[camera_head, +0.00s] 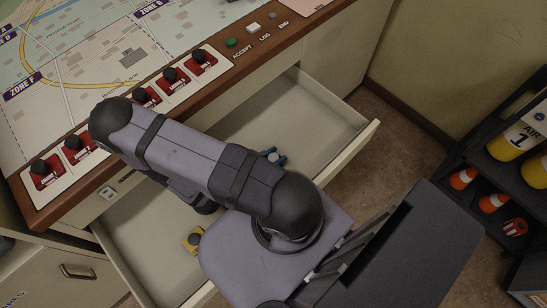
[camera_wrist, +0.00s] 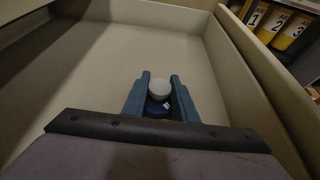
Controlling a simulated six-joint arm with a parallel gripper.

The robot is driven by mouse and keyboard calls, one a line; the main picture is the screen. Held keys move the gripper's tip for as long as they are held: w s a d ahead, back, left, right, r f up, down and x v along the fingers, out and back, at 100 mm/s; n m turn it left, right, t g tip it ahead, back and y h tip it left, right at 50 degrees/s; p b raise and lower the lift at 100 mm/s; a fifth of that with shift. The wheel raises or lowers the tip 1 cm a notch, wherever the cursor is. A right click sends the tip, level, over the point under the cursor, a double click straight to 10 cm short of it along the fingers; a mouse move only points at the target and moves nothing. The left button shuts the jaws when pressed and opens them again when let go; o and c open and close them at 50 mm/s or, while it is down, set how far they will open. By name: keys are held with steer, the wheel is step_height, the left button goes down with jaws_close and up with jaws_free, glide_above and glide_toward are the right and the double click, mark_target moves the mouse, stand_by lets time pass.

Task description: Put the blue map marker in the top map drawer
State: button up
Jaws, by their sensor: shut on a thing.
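The blue map marker (camera_wrist: 157,106) has a dark blue body and a round grey top. In the wrist view it stands between the blue fingers of my gripper (camera_wrist: 160,80), which is shut on it. In the head view the fingers of my gripper (camera_head: 271,157) show just past my arm, over the inside of the open drawer (camera_head: 318,118). The drawer's pale floor also fills much of the wrist view (camera_wrist: 100,70). I cannot tell whether the marker touches the floor. My arm hides the middle of the drawer.
A yellow piece with a dark top (camera_head: 193,240) lies in the drawer's left part. The console (camera_head: 110,60) with its map and red switches overhangs the back. A dark rack (camera_head: 505,165) with yellow cylinders stands at right. The drawer floor right of my gripper is clear.

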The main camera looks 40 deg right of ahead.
steer(key=shift+f, duration=0.35)
steer(key=shift+f, duration=0.15)
steer(key=o, duration=1)
steer(key=shift+o, duration=0.2)
steer(key=shift+r, duration=0.2)
steer(key=v, duration=1.2)
